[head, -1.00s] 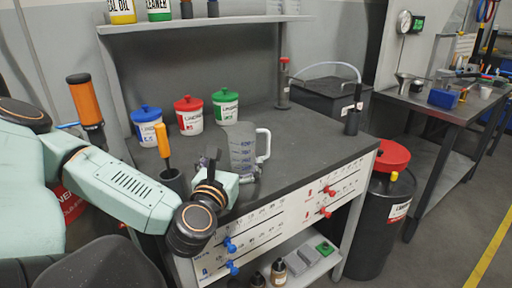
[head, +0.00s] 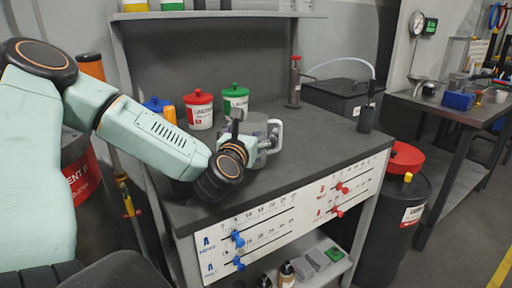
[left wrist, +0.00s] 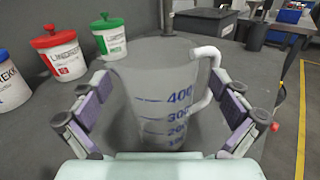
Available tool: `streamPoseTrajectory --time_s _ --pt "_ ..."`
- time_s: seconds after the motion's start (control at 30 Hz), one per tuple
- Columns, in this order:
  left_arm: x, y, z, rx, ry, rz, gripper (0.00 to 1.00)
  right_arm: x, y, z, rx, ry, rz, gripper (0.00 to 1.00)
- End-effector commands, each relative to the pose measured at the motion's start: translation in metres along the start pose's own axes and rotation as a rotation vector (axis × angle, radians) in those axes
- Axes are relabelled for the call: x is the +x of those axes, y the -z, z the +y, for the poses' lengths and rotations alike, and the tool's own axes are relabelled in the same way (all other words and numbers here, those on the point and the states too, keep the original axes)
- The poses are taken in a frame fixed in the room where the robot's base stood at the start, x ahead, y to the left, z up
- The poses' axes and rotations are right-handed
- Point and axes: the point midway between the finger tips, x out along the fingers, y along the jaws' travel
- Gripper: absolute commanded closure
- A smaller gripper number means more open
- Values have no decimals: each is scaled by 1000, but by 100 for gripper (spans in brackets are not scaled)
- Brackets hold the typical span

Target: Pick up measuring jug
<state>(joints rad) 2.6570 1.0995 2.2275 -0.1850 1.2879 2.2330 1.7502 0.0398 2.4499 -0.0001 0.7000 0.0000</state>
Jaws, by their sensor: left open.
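The measuring jug (left wrist: 165,105) is a clear grey vessel with blue markings and a white handle on its right. It stands upright on the dark bench top. In the head view the jug (head: 257,132) is partly hidden behind my left wrist and gripper. My left gripper (left wrist: 158,115) is open, with its two padded fingers on either side of the jug body in the left wrist view. The fingers look apart from the jug's walls. In the head view the left gripper (head: 238,140) is at the jug's near side. My right gripper is not in view.
Blue (left wrist: 10,80), red (left wrist: 58,55) and green (left wrist: 109,37) lidded tubs stand behind the jug to the left. A grey cylinder (head: 294,85) and a black box (head: 335,98) stand farther back.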

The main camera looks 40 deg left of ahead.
Motion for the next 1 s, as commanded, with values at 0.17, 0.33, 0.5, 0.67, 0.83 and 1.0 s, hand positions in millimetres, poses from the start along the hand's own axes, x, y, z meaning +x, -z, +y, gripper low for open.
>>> streamPoseTrajectory --time_s 0.17,0.33,0.5,0.67,0.83,1.0 --pt "13 0 0 1 1 -1 1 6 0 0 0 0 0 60" --pt "16 -1 0 -2 1 0 1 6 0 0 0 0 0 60" --pt "16 -1 0 -2 1 0 4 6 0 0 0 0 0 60" --pt "16 -1 0 -2 1 0 18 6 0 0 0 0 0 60" --pt "15 -1 0 -2 1 0 32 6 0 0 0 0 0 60" --pt "15 -1 0 -2 1 0 46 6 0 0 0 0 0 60"
